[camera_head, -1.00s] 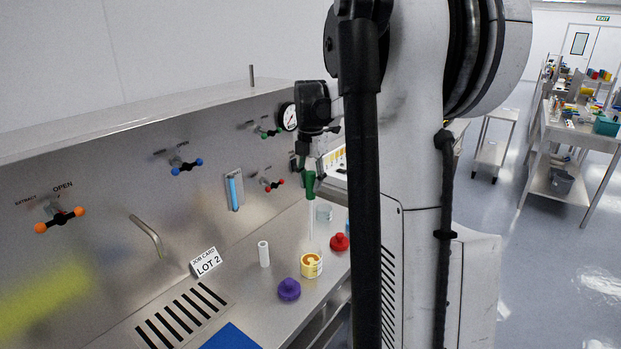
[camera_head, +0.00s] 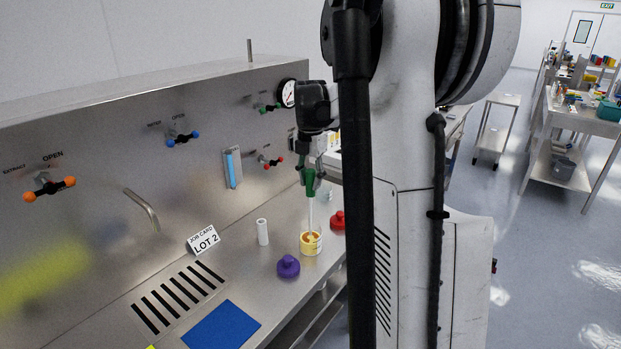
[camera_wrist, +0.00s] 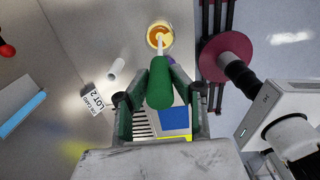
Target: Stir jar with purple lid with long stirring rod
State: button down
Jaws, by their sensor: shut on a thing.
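The stirring rod has a green handle (camera_head: 309,181) and a thin pale shaft (camera_head: 310,214). My gripper (camera_head: 308,172) is shut on the handle and holds the rod upright, shaft down. An open jar (camera_head: 311,247) with yellow-orange contents stands on the bench. The rod's lower end meets the jar's mouth and appears to be inside; its depth is hidden. In the wrist view the green handle (camera_wrist: 159,84) is between the fingers, and the shaft's end lies over the jar's contents (camera_wrist: 160,37). The purple lid (camera_head: 288,267) lies on the bench just left of the jar.
The back panel carries valves and a spout (camera_head: 142,209). A blue mat (camera_head: 221,326) lies on the bench at the front.

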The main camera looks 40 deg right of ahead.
aim_at(310, 196)
jog(key=shift+f+b, duration=1.3)
jog(key=shift+f, duration=0.85)
jog(key=shift+a, duration=0.1)
